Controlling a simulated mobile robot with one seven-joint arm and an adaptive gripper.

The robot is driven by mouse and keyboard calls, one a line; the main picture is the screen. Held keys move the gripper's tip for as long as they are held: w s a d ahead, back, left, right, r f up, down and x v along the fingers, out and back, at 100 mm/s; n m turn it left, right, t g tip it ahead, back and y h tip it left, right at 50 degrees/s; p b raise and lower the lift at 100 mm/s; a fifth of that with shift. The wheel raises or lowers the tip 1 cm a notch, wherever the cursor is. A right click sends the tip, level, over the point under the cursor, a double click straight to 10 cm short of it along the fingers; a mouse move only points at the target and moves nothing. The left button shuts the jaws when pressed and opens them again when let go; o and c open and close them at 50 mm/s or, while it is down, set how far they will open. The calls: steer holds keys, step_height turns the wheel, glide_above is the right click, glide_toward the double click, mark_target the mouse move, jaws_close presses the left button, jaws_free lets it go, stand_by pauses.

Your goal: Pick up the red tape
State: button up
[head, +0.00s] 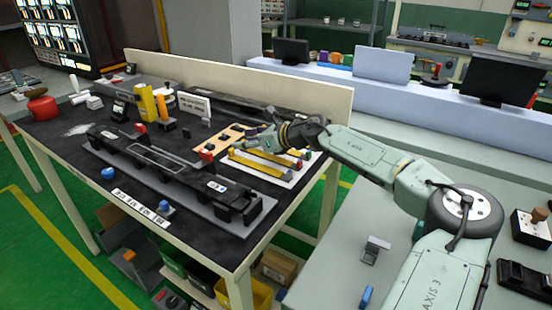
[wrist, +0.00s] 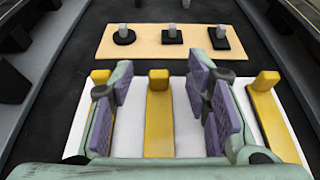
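My gripper (head: 268,140) is over the right end of the dark workbench. In the wrist view my gripper (wrist: 160,100) is open, with purple pads spread apart. The middle of several yellow bars (wrist: 160,118) shows between the fingers; no grip on it is seen. The bars lie on a white board (wrist: 76,142). In the head view the yellow bars (head: 262,170) have small coloured ends, one of them red. A rounded red object (head: 42,108) sits at the bench's far left, well away from my gripper. I cannot tell which red thing is the tape.
A tan board (wrist: 170,42) with three small dark-based pegs lies beyond the white board. A long black rail fixture (head: 180,178) runs along the bench front.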

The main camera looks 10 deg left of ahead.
jaws_close()
stand_by(0.3)
